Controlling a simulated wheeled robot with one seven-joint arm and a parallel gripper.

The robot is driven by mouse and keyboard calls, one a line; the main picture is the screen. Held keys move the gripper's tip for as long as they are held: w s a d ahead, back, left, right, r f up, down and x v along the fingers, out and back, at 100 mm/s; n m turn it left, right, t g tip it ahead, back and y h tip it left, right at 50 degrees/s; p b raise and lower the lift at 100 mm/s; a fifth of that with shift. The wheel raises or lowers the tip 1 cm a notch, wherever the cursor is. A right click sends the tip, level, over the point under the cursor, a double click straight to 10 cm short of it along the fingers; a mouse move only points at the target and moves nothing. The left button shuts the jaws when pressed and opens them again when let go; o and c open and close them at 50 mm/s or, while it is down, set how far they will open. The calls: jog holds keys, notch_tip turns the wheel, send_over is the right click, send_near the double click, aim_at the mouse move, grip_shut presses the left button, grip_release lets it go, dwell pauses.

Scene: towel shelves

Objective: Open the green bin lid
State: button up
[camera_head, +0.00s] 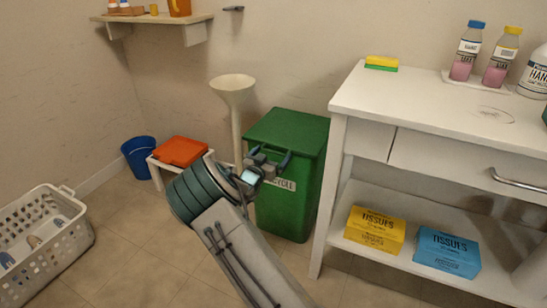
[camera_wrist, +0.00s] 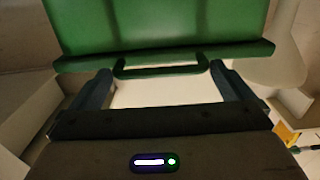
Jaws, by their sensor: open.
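The green bin (camera_head: 305,200) stands on the floor to the left of the white cabinet, with its green lid (camera_head: 288,130) shut on top. A white label, partly hidden by my gripper, is on its front. My gripper (camera_head: 271,160) is open and empty in front of the bin, just under the lid's front edge. In the wrist view the lid (camera_wrist: 160,25) fills the top. A green handle (camera_wrist: 160,70) juts from its front edge and lies between my two open fingertips (camera_wrist: 159,76). I cannot tell whether the fingers touch it.
The white cabinet (camera_head: 370,105) stands close on the bin's right, with tissue boxes (camera_head: 375,230) on its lower shelf. A white pedestal (camera_head: 234,90) is close on the left.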

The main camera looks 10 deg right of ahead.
jog(key=shift+x, duration=1.05)
